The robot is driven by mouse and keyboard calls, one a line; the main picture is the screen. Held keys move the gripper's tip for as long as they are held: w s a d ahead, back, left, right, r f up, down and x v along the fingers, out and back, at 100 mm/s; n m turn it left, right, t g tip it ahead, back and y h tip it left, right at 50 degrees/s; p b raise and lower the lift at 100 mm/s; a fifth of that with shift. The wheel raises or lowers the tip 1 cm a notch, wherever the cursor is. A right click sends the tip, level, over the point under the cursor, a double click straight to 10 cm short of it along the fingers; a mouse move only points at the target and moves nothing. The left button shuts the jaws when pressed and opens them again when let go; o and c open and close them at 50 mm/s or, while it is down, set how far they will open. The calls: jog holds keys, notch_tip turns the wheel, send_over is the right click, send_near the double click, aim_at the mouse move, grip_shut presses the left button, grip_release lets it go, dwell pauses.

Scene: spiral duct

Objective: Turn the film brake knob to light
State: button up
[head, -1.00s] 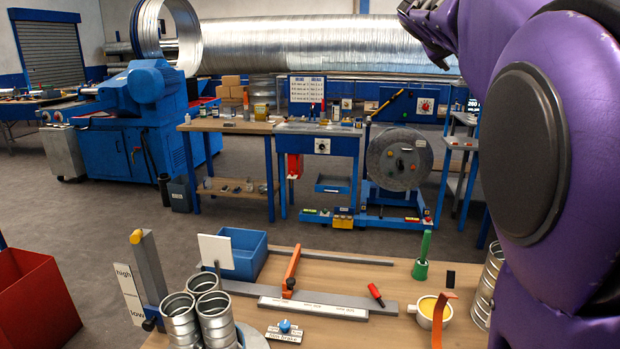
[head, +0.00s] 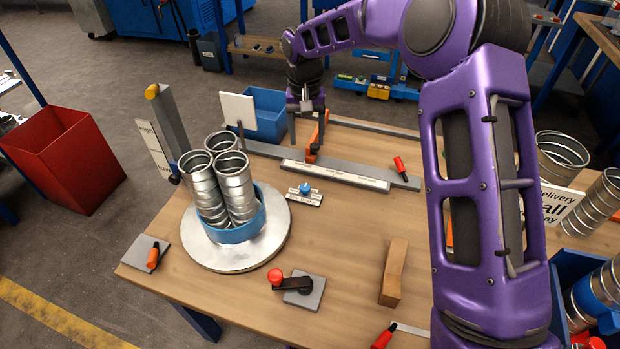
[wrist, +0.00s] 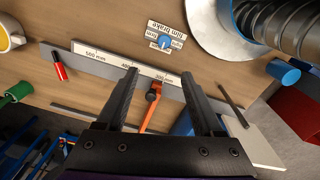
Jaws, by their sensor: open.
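The film brake knob (head: 305,188) is a small blue knob on a white labelled plate (head: 313,200) on the wooden table. In the wrist view the knob (wrist: 164,41) is above the gap between my fingers, and its "film brake" plate (wrist: 176,27) is upside down. Small labels surround the knob; which one it points to is too small to tell. My gripper (head: 307,125) is open and empty, pointing down over the back of the table, behind the knob and apart from it. Its two dark fingers show in the wrist view (wrist: 159,71).
A ruler bar (head: 335,175) with an orange arm (head: 318,135) lies between gripper and knob. Metal duct tubes (head: 235,185) stand on a round turntable (head: 215,258) left of the knob. A red-knobbed crank (head: 295,286) is in front. Bare table lies right of the knob.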

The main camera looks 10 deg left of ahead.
aim_at(305, 187)
jog(key=f, duration=0.6)
jog(key=f+b, duration=0.1)
jog(key=f, duration=1)
jog(key=shift+s+a+f+b, duration=0.25)
jog(key=shift+a+f+b, duration=0.05)
jog(key=shift+f, duration=0.05)
grip_shut()
